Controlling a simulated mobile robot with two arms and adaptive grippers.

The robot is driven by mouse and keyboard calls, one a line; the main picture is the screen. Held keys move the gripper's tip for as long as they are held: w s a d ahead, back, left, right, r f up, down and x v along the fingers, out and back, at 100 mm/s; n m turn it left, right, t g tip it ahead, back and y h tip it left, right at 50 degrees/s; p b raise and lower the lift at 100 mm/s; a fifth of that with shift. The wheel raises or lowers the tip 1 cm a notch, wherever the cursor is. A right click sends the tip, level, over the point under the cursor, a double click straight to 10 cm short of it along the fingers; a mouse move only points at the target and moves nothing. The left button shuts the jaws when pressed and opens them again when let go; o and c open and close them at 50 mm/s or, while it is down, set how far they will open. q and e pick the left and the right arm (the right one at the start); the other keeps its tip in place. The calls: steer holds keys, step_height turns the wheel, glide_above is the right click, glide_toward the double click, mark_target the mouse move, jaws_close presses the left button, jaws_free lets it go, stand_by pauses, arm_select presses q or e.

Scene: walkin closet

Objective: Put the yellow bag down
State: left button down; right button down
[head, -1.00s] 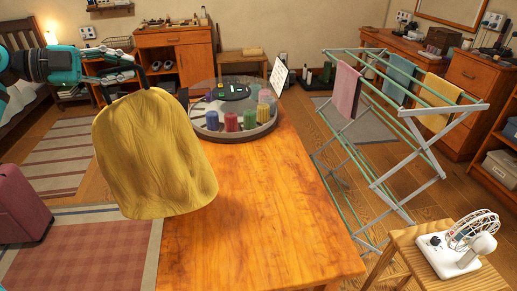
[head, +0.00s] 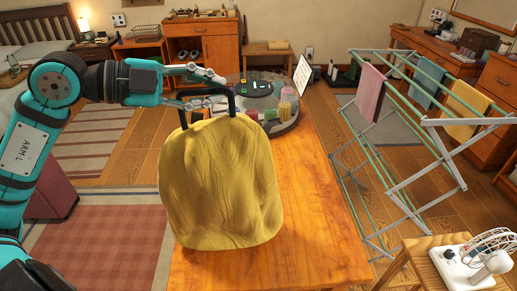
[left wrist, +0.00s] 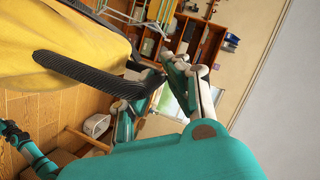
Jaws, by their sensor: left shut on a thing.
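The yellow bag (head: 220,185) hangs upright by dark handles in the head view, in front of the near left part of the wooden table (head: 310,240). My left gripper (head: 226,88) is above the bag, shut on its dark handle. In the left wrist view the bag's yellow side (left wrist: 60,60) fills the upper left, and the black handle (left wrist: 90,76) runs to the gripper fingers (left wrist: 150,88). I cannot tell whether the bag's bottom touches the tabletop. The bag hides the table's left edge. My right gripper is not in view.
A round tray (head: 285,126) with coloured cups stands at the table's far end, partly behind the bag and gripper. The table's right and near parts are clear. A drying rack (head: 400,150) and a stool with a white fan (head: 480,258) stand to the right.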

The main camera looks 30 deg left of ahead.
mark_target(224, 123)
arm_select(q)
steer(key=s+d, duration=0.2)
steer(key=d, duration=0.1)
steer(key=s+d, duration=0.1)
steer(key=shift+d, duration=0.25)
steer(key=shift+s+d+p, duration=0.1)
steer(key=shift+d+p, duration=0.15)
steer(key=shift+p, duration=0.05)
steer(key=w+a+f+p, duration=0.2)
steer(key=w+a+p, duration=0.1)
steer(key=w, duration=0.3)
steer(key=w+a+f+p, duration=0.3)
steer(key=w+a, duration=0.2)
steer(key=w, duration=0.2)
steer(key=shift+w+p, duration=0.2)
steer(key=shift+p, duration=0.2)
steer(key=c, duration=1.7)
jaws_free()
steer(key=shift+f, duration=0.15)
steer(key=o, duration=0.3)
steer(key=shift+s, duration=0.1)
steer(key=shift+o, duration=0.2)
